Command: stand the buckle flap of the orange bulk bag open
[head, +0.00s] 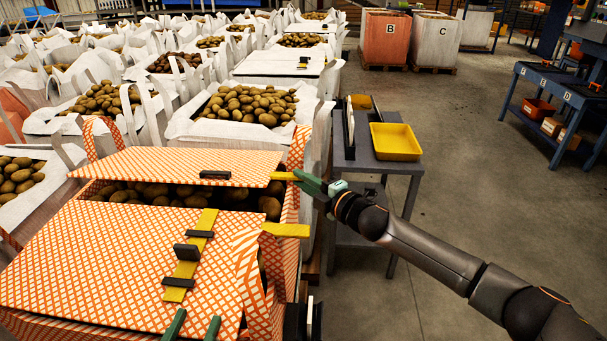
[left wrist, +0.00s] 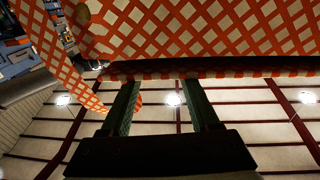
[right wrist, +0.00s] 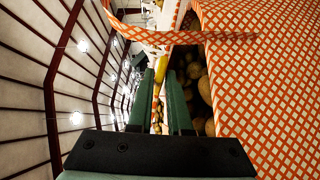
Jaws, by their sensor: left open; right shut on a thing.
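The orange-and-white checked bulk bag (head: 276,316) stands at lower left, with potatoes in the gap between its flaps. The far flap (head: 160,163) bears a black bar (head: 215,175) and a yellow tab (head: 284,176) at its right corner; its near edge sits above the potatoes. The near flap (head: 100,250) lies nearly flat, crossed by a yellow strap with black buckle pieces (head: 186,252), and has another yellow tab (head: 287,230). My right gripper (head: 309,183) is shut on the far flap's tab. My left gripper (head: 194,326) is open and empty at the near flap's front edge.
White bags of potatoes (head: 240,105) stand close behind and left. A grey side table (head: 378,162) with a yellow tray (head: 396,142) stands right of the bag, near my right arm. Floor at right is clear, up to a blue bench (head: 560,85).

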